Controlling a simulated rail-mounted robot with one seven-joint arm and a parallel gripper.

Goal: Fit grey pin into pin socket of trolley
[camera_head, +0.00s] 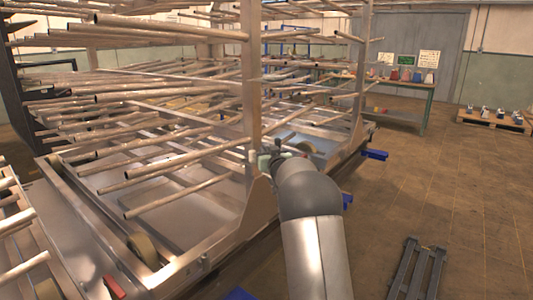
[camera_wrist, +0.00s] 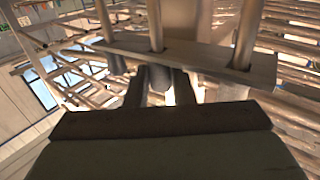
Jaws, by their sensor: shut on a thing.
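The trolley (camera_head: 258,205) is a large metal frame on wheels with an upright post (camera_head: 251,90) and many long bars. My gripper (camera_wrist: 160,88) is at the post's lower part; in the head view my own arm mostly hides it. In the wrist view its two dark fingers are shut on the grey pin (camera_wrist: 158,78), a short dark grey cylinder. The pin's end lies close under a flat metal crosspiece (camera_wrist: 200,58) with rods passing through it. I cannot tell whether the pin touches it. The pin socket cannot be made out clearly.
Bars stick out from the trolley on the left, close to my arm. A green-framed table (camera_head: 425,92) stands at the back, and a loaded pallet (camera_head: 492,121) at the far right. A dark rack (camera_head: 414,268) lies on the floor in front. The floor at right is mostly clear.

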